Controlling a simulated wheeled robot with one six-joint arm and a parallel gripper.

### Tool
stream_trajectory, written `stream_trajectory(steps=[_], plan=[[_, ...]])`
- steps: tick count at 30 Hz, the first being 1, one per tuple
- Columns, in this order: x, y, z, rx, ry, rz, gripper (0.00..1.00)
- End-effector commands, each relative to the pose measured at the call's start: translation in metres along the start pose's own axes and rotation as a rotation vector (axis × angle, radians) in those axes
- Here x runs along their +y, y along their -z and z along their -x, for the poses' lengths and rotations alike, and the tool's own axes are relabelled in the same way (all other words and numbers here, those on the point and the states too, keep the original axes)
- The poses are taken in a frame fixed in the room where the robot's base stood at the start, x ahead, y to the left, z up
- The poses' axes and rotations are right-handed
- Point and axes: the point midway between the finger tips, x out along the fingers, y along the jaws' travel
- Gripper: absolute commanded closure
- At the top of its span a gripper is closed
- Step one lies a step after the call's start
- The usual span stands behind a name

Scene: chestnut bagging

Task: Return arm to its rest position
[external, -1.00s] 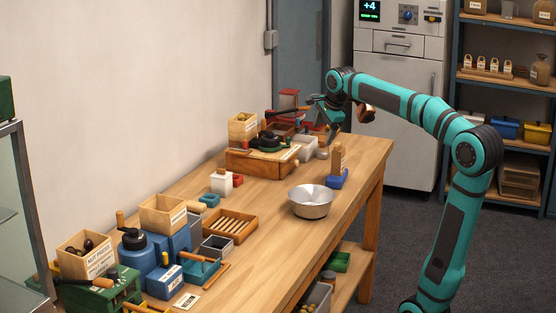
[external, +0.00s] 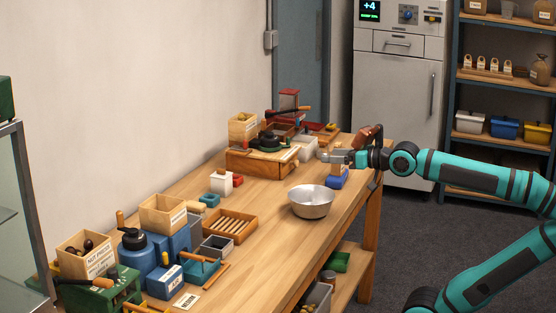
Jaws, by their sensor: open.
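My teal arm (external: 475,172) reaches in from the right edge, its forearm nearly level. My gripper (external: 326,156) is at the far right end of the wooden workbench (external: 272,235), above the blue block (external: 337,181) and pointing left. The jaws are open and small in this view. No held object is visible. The wrist and gripper hide much of the upright wooden piece on the blue block.
A metal bowl (external: 311,202) stands on the bench in front of the gripper. A wooden box (external: 262,163) with tools lies to its left. A grey cabinet (external: 397,105) and a shelf rack (external: 505,78) stand behind. Several bins crowd the bench's near left.

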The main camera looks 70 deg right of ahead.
Motion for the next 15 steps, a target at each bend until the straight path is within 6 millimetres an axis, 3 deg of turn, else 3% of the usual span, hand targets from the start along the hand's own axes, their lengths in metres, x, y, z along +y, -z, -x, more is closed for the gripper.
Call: stream_trajectory(steps=[5, 15], plan=[[-0.0098, -0.0049, 0.0158, 0.066, 0.037, 0.111, 0.26], [-0.0106, -0.0053, 0.0169, 0.073, 0.04, 0.125, 0.26]])
